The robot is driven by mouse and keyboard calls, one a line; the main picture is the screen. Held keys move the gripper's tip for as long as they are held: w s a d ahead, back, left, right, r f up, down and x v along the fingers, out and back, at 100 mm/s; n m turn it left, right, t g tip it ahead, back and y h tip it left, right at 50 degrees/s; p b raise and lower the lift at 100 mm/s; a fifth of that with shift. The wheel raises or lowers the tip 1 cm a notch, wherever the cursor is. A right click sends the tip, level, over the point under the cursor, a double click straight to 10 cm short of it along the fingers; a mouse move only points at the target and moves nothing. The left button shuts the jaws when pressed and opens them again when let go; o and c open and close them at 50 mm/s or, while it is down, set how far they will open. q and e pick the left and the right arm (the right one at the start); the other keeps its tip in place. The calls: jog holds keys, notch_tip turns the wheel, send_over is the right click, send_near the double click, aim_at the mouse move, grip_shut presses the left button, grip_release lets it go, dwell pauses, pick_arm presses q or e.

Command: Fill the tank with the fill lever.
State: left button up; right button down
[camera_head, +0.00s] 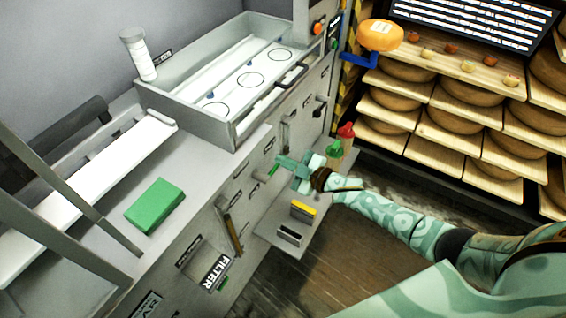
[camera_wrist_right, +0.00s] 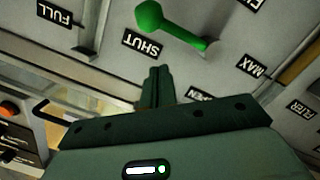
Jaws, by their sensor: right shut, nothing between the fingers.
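An open-topped grey tank (camera_head: 183,103) stands on the counter, with ring outlines on its white inside. A green lever (camera_wrist_right: 172,25) with a round knob sticks out of the front panel, between SHUT and OPEN labels, nearer SHUT. Its green part also shows in the head view (camera_head: 273,169). I cannot read a label naming it as the fill lever. My right gripper (camera_head: 285,162) is shut and empty close to the panel; its closed fingers (camera_wrist_right: 155,86) are just apart from the lever in the wrist view. My left gripper is not in view.
FULL and MAX labels and slots mark the panel. A green block (camera_head: 155,205) lies on the counter. A small shelf (camera_head: 271,233) with yellow and dark items juts out below my right gripper. Cheese racks (camera_head: 440,125) and an orange object on a blue arm (camera_head: 380,36) stand right.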

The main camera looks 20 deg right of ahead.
jog(key=v, duration=1)
jog(key=shift+r+p, duration=0.2)
jog(key=shift+p, duration=0.25)
jog(key=shift+s+a, duration=0.1)
jog(key=s+d+f+m+g+h, duration=0.2)
jog(key=d+f+h, duration=0.2)
jog(key=f, duration=0.4)
jog(key=s+d+f+m+g+h, duration=0.1)
jog(key=s+d+f+m+h, duration=0.2)
jog(key=d+f, duration=0.3)
jog(key=s+f+m+g+h, duration=0.2)
jog(key=s+f+g, duration=0.2)
jog(key=s+f, duration=0.7)
jog(key=s+a+f+m+g, duration=0.1)
jog(key=s+a+f+g, duration=0.1)
jog(key=s, duration=0.7)
jog(key=s+a+f+m+g, duration=0.1)
jog(key=s+a+f, duration=0.3)
jog(key=s, duration=0.6)
jog(key=s+a+f+m+g, duration=0.1)
jog(key=s+a+f+g, duration=0.1)
jog(key=s, duration=0.7)
jog(key=shift+s+a+f+m+g, duration=0.35)
jog(key=shift+a+g, duration=0.35)
jog(key=shift+a, duration=0.45)
